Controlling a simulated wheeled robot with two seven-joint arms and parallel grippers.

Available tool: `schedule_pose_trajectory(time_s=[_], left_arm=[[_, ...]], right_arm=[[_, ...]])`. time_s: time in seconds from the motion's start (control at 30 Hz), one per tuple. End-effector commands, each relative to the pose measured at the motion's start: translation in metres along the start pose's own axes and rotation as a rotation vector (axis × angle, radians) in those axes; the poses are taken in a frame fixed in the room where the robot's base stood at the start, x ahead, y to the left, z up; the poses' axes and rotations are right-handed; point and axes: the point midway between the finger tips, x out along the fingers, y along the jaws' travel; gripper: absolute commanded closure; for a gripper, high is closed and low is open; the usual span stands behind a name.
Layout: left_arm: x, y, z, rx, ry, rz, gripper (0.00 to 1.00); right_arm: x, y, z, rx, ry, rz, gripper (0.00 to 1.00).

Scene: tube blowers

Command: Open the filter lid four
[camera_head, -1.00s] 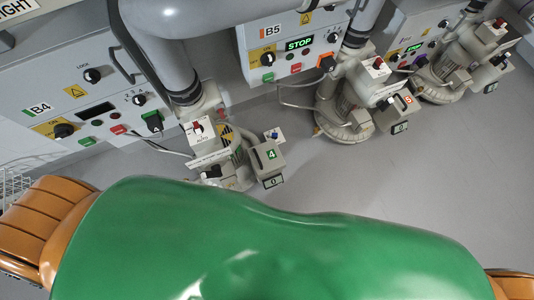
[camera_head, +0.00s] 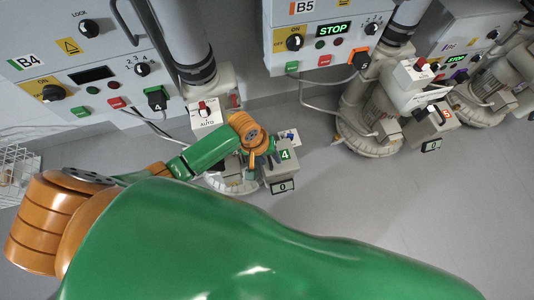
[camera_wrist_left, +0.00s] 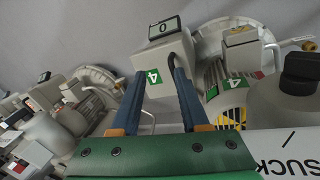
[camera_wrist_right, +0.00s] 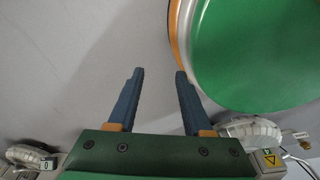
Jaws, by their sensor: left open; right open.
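The filter box four (camera_head: 280,173) is a grey box with a green 4 label and a small "0" plate, beside the foot of the B4 unit. It also shows in the left wrist view (camera_wrist_left: 165,54). Its lid appears shut. My left gripper (camera_head: 263,160) is at the left side of this box. In the left wrist view my left gripper (camera_wrist_left: 158,75) is open, its blue fingertips on either side of the box's lower part; I cannot tell whether they touch it. My right gripper (camera_wrist_right: 159,73) is open and empty over bare floor, outside the head view.
The B4 panel (camera_head: 93,75) stands behind, with a grey pipe (camera_head: 185,40) and a white AUTO switch box (camera_head: 206,113) close to my left gripper. Filter box five (camera_head: 430,125) stands to the right. A wire basket (camera_head: 18,172) is at far left. The floor in front is clear.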

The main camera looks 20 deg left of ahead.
Motion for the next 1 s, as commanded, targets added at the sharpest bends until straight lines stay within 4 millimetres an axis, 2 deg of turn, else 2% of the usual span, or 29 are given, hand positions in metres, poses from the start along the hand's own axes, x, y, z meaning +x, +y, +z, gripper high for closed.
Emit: schedule_pose_trajectory(time_s=[0.03,0.1,0.23,0.43,0.6,0.73,0.9,1.0], left_arm=[[0.001,-0.005,-0.014,-0.064,0.002,-0.022,0.55],[0.002,-0.012,-0.029,-0.158,0.004,-0.045,0.55],[0.004,-0.021,-0.046,-0.265,0.012,-0.068,0.55],[0.046,-0.026,-0.046,-0.277,0.011,-0.069,0.55],[0.07,-0.027,-0.047,-0.275,0.013,-0.068,0.55],[0.073,-0.026,-0.047,-0.275,0.012,-0.068,0.55],[0.071,-0.026,-0.047,-0.274,0.012,-0.068,0.55],[0.071,-0.026,-0.046,-0.274,0.012,-0.068,0.82]], right_arm=[[0.001,0.0,0.0,0.0,0.0,0.0,0.5],[0.001,0.0,0.0,0.0,0.001,-0.001,0.5],[0.003,-0.002,0.0,0.001,0.001,-0.003,0.5],[0.033,0.0,0.0,0.01,0.011,0.003,0.5],[0.048,0.015,-0.011,0.019,0.039,0.028,0.5],[0.048,0.028,-0.015,0.024,0.046,0.05,0.5],[0.046,0.03,-0.015,0.023,0.047,0.054,0.5],[0.046,0.029,-0.015,0.022,0.047,0.052,0.5]])
